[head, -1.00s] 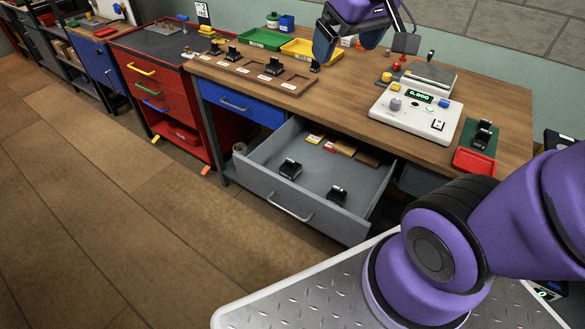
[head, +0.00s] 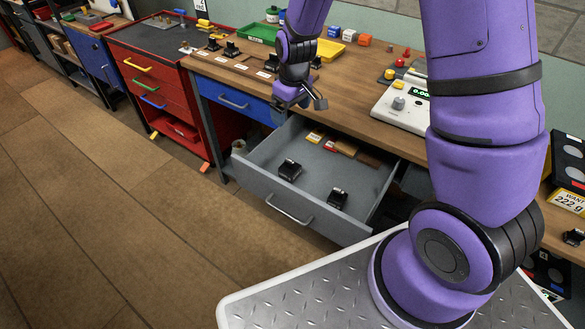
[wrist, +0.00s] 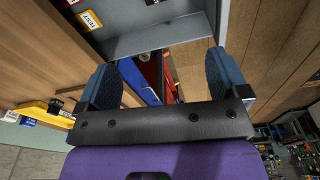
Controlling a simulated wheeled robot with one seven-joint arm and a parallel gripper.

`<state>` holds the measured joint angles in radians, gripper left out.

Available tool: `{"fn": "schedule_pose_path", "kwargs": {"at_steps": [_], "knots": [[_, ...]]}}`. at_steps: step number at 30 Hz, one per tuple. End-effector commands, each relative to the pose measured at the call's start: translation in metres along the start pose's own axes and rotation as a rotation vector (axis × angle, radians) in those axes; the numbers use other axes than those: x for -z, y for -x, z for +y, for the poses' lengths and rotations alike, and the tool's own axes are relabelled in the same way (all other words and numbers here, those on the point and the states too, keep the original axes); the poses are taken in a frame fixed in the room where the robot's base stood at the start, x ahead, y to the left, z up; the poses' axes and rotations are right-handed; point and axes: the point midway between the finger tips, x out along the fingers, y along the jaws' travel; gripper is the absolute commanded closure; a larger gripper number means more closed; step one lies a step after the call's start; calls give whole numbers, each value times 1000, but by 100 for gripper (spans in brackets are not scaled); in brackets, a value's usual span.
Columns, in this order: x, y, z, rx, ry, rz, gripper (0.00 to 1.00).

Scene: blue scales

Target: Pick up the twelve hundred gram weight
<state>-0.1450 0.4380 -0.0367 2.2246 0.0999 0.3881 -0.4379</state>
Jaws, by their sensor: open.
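Two black weights lie apart in the open grey drawer in the head view: one near the middle (head: 290,170), one nearer the right front (head: 337,198). More black weights, such as this one (head: 232,48), stand on the wooden tray on the bench. Their markings are too small to read, so I cannot tell which is the twelve hundred gram one. My gripper (head: 290,98) hangs above the back left of the drawer, apart from the weights.
The grey drawer (head: 265,190) is pulled out below the bench, its walls standing around the weights. Small labelled boxes (head: 345,147) lie at its back. A white scale (head: 395,108) stands on the bench, partly hidden by my arm. A red cabinet (head: 150,85) stands left; floor in front is clear.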

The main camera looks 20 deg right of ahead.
Motion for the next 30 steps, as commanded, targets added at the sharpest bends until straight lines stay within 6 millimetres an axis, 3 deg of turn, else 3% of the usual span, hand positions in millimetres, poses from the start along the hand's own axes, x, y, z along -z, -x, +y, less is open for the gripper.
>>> {"fn": "schedule_pose_path", "kwargs": {"at_steps": [3,9,24,30], "knots": [[3,-47,-2,8,37,-39,7],[2,-106,-5,15,91,-79,7],[-4,-170,-8,18,116,-98,7],[-5,-186,-8,17,116,-95,7]]}}
